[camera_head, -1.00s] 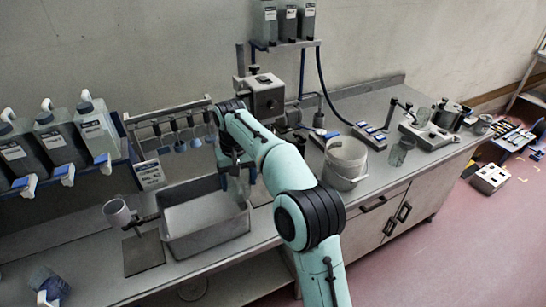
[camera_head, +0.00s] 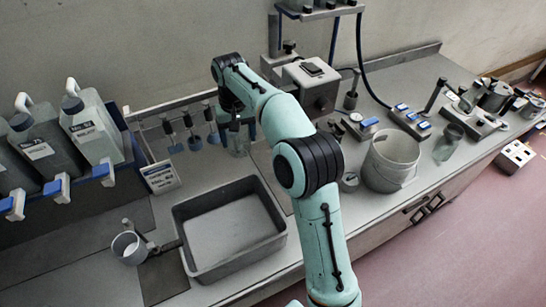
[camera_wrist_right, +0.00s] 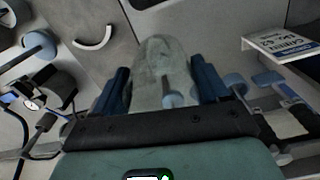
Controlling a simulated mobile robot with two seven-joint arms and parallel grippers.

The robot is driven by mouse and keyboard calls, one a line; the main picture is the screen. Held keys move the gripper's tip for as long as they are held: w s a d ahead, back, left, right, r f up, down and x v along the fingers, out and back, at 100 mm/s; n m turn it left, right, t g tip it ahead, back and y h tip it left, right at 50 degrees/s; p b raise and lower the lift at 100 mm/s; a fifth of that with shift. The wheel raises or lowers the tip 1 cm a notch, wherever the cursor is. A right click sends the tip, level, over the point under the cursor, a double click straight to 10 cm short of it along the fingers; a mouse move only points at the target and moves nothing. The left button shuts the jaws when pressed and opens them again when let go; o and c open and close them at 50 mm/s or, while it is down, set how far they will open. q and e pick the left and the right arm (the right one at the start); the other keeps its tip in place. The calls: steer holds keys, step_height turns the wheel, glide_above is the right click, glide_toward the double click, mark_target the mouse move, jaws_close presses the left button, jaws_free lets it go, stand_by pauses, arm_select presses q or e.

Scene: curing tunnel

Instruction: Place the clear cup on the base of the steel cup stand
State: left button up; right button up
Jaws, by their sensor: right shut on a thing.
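My right gripper (camera_head: 236,118) is above the bench, behind the grey tray and near the hanging tools. It is shut on a clear cup (camera_head: 238,143), which hangs below the fingers. The right wrist view shows the see-through cup (camera_wrist_right: 160,65) between the blue fingers of my gripper (camera_wrist_right: 162,88). What appears to be the steel cup stand stands left of the tray, with a grey cup (camera_head: 126,248) at its arm and a flat dark base (camera_head: 163,279) on the bench. The held cup is well apart from it. My left gripper is not in view.
The grey tray (camera_head: 188,248) lies between the stand and my right arm. Tools with blue ends (camera_head: 194,142) hang from a rail behind. A white sign (camera_head: 160,178) stands left of them. A white bucket (camera_head: 391,160) and another clear vessel (camera_head: 448,143) stand to the right.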

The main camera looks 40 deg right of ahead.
step_height(320, 180, down, 18)
steer(key=shift+s+f, duration=0.1)
steer(key=shift+f, duration=0.1)
stand_by(0.4)
steer(key=o, duration=0.7)
steer(key=shift+f, duration=0.15)
steer(key=o, duration=0.4)
